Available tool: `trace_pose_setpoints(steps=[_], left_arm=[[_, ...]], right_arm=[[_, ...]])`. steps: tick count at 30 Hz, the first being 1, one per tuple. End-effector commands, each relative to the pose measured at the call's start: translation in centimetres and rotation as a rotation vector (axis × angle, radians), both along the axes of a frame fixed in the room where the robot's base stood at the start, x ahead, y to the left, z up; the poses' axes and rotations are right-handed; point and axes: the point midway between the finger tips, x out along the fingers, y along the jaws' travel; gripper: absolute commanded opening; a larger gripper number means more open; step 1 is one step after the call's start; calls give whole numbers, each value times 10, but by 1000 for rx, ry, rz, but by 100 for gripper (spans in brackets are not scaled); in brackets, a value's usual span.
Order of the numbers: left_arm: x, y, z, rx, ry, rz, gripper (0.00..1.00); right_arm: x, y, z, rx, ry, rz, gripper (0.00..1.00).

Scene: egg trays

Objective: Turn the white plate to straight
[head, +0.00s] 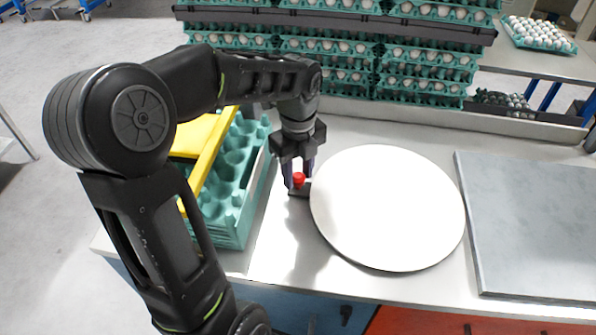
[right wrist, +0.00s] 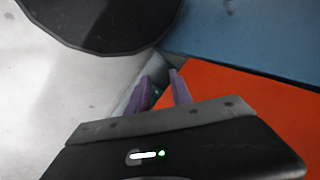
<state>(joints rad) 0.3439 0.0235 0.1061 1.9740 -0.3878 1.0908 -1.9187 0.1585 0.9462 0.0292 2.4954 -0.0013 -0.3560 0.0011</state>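The white round plate (head: 388,208) lies flat on the light table, right of my left gripper. A small red knob (head: 298,178) on a dark base (head: 299,191) sits at its left edge; whether they are joined is not clear. My left gripper (head: 298,181) points down over the knob, its two fingers apart on either side of it. Contact with the knob cannot be made out. My right gripper (right wrist: 163,82) shows only in the right wrist view, its purple fingers apart with nothing seen between them.
A green egg tray stack (head: 232,190) with a yellow piece (head: 205,150) stands close left of my left gripper. A grey slab (head: 530,225) lies right of the plate. Stacked egg trays (head: 330,62) line the back. An orange panel (right wrist: 240,110) is near my right gripper.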

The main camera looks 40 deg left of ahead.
Motion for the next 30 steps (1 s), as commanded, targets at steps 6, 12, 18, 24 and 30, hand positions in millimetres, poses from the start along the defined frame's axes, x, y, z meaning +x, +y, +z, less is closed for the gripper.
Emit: trace_pose_setpoints(steps=[6, 12, 18, 24, 30], left_arm=[[0, 0, 0, 0, 0, 0, 19], [0, 0, 0, 0, 0, 0, 3], [0, 0, 0, 0, 0, 0, 0], [0, 0, 0, 0, 0, 0, 0], [0, 0, 0, 1, -1, 0, 0]], right_arm=[[0, 0, 0, 0, 0, 0, 26], [0, 0, 0, 0, 0, 0, 26], [0, 0, 0, 0, 0, 0, 26], [0, 0, 0, 0, 0, 0, 26], [0, 0, 0, 0, 0, 0, 26]])
